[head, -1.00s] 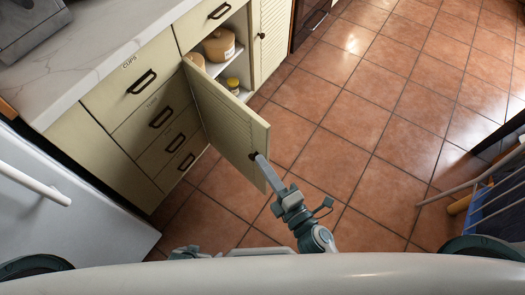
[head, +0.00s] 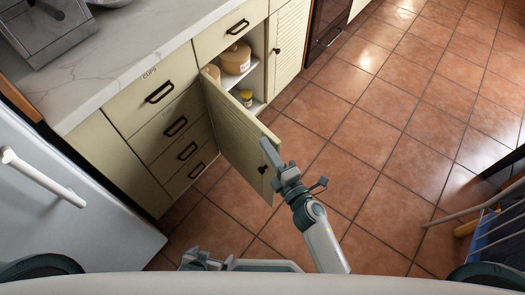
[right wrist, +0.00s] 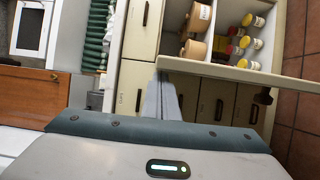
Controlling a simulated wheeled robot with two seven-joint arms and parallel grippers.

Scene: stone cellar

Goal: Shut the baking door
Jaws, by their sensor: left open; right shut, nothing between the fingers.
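A cream cabinet door (head: 235,128) stands wide open, hinged at its left edge, with a dark knob (head: 262,170) near its free edge. I cannot read a name on it. In the right wrist view the door (right wrist: 215,70) shows mostly as a long edge. My right gripper (head: 268,152) is shut and empty, overlapping the door's free upper corner in the head view; I cannot tell whether it touches. Its fingers also show in the right wrist view (right wrist: 160,98). My left gripper (head: 195,259) is low at the bottom edge, partly hidden, away from the door.
The open cabinet holds tan containers (head: 236,58) and yellow-lidded jars (head: 246,96). Drawers (head: 165,115), one marked CUPS, stand left of it under a marble counter (head: 120,55). A white appliance (head: 70,220) is at left.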

